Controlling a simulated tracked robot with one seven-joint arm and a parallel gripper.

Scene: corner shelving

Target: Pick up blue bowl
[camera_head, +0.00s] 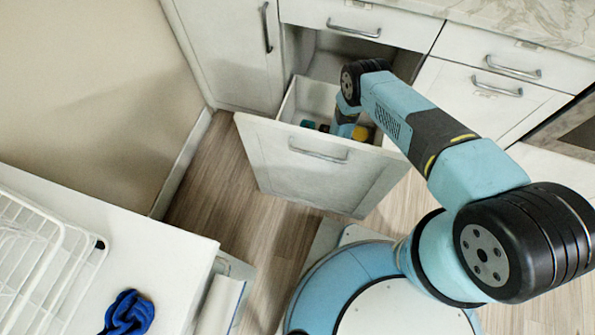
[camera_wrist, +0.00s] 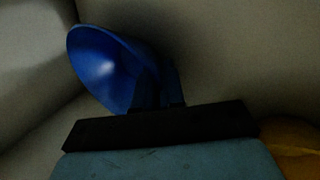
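The blue bowl (camera_wrist: 100,65) is in the upper left of the dark wrist view, tilted with its hollow side partly toward the camera. My gripper (camera_wrist: 160,85) is at the bowl's right edge. Its two fingers are close together with the bowl's rim seemingly between them, though the shadow hides the exact contact. In the head view my arm reaches down into the open white drawer (camera_head: 318,170), and my gripper is hidden there. I cannot make out the bowl in the head view.
A yellow item (camera_head: 361,132) lies in the drawer beside my arm; an orange-yellow surface (camera_wrist: 295,150) shows at the wrist view's lower right. Drawer walls surround the gripper closely. A counter at lower left holds a white wire rack (camera_head: 40,250) and a blue cloth (camera_head: 128,314).

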